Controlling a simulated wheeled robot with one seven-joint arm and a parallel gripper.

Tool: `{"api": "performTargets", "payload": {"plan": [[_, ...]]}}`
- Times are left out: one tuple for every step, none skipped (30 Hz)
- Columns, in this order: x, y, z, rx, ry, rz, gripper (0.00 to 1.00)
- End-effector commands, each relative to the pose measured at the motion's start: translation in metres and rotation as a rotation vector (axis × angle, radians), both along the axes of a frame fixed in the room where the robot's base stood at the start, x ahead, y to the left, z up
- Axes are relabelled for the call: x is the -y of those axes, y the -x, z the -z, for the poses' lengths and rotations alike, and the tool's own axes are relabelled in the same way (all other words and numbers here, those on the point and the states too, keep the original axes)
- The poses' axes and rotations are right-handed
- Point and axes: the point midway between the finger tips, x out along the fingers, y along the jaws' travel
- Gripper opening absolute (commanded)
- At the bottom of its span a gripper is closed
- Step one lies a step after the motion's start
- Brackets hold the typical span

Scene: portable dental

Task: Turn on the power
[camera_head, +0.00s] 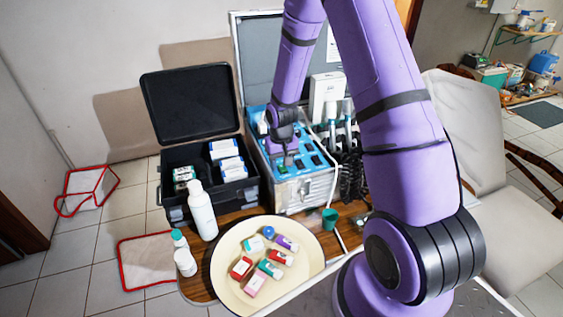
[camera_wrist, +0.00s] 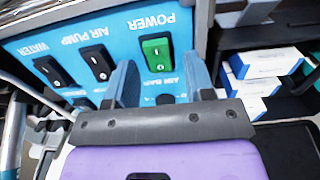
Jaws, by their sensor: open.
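The portable dental unit (camera_head: 306,191) is a silver case with a blue control panel, standing open on the table. In the wrist view, the green POWER switch (camera_wrist: 157,52) is on the blue panel (camera_wrist: 118,28), with its label upside down. My gripper (camera_wrist: 161,72) is open, with one finger on either side of the switch in the picture. Nothing is between the fingers except the panel behind. I cannot tell whether the fingertips touch the panel.
Black AIR PUMP (camera_wrist: 96,64) and WATER (camera_wrist: 49,70) switches sit beside the green one. An open black case (camera_head: 233,164) with white boxes stands left of the unit.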

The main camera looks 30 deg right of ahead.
Motion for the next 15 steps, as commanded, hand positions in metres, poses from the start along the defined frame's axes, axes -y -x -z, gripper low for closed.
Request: {"api": "performTargets", "payload": {"plan": [[0.0000,0.0000,0.0005,0.000,0.000,0.000,0.49],[0.0000,-0.0001,0.0005,0.000,0.000,0.000,0.49],[0.0000,-0.0001,0.0005,0.000,0.000,0.000,0.49],[0.0000,-0.0001,0.0004,0.000,0.000,0.000,0.49],[0.0000,-0.0001,0.0003,0.000,0.000,0.000,0.49],[0.0000,-0.0002,0.0003,0.000,0.000,0.000,0.49],[0.0000,-0.0002,0.0002,0.000,0.000,0.000,0.47],[0.0000,-0.0002,0.0002,0.000,0.000,0.000,0.40],[0.0000,-0.0001,0.0002,0.000,0.000,0.000,0.31],[0.0000,-0.0001,0.0002,0.000,0.000,0.000,0.24],[0.0000,-0.0002,0.0001,0.000,0.000,0.000,0.17],[0.0000,-0.0002,0.0001,0.000,0.000,0.000,0.08],[-0.0001,-0.0002,0.0001,0.001,0.000,0.000,0.01],[0.0000,-0.0002,0.0001,0.001,0.000,0.000,0.00],[0.0000,-0.0002,0.0000,0.001,0.000,0.000,0.00]]}}
